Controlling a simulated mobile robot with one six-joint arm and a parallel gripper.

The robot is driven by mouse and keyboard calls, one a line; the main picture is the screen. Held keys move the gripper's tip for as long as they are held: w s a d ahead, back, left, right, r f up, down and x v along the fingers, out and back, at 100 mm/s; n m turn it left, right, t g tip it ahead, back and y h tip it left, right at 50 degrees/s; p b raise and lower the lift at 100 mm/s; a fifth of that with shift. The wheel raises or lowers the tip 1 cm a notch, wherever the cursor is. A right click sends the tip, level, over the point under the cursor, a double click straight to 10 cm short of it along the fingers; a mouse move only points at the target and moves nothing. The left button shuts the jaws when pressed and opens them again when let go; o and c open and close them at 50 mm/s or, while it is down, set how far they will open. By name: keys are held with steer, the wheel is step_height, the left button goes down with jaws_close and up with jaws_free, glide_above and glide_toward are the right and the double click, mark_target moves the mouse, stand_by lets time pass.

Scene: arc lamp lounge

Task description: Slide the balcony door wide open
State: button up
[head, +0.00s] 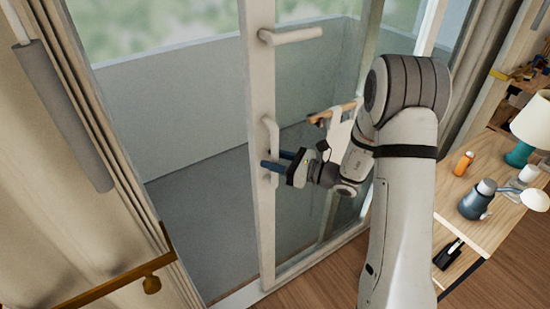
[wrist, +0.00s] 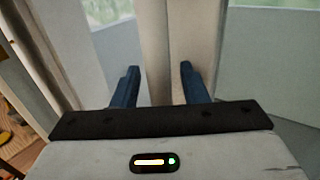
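The balcony door (head: 257,210) is a glass panel in a white frame. The space left of its upright edge looks clear, with the balcony floor showing through. A white upright pull handle (head: 269,135) is on that edge. My gripper (head: 278,160) is at the handle's lower end, its blue fingers pointing at the door edge. In the wrist view my gripper (wrist: 157,80) has its fingers apart, with the pale upright door frame (wrist: 172,45) showing between and beyond them. I cannot tell whether either finger touches the handle.
A white lever (head: 290,35) sticks out higher on the frame. A wooden bar (head: 335,112) is behind my wrist. A wooden table (head: 490,222) at right holds a lamp (head: 533,122), a blue jug (head: 478,199) and an orange bottle (head: 463,163). A brass rail (head: 110,284) is at lower left.

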jaws_close()
stand_by(0.3)
stand_by(0.3)
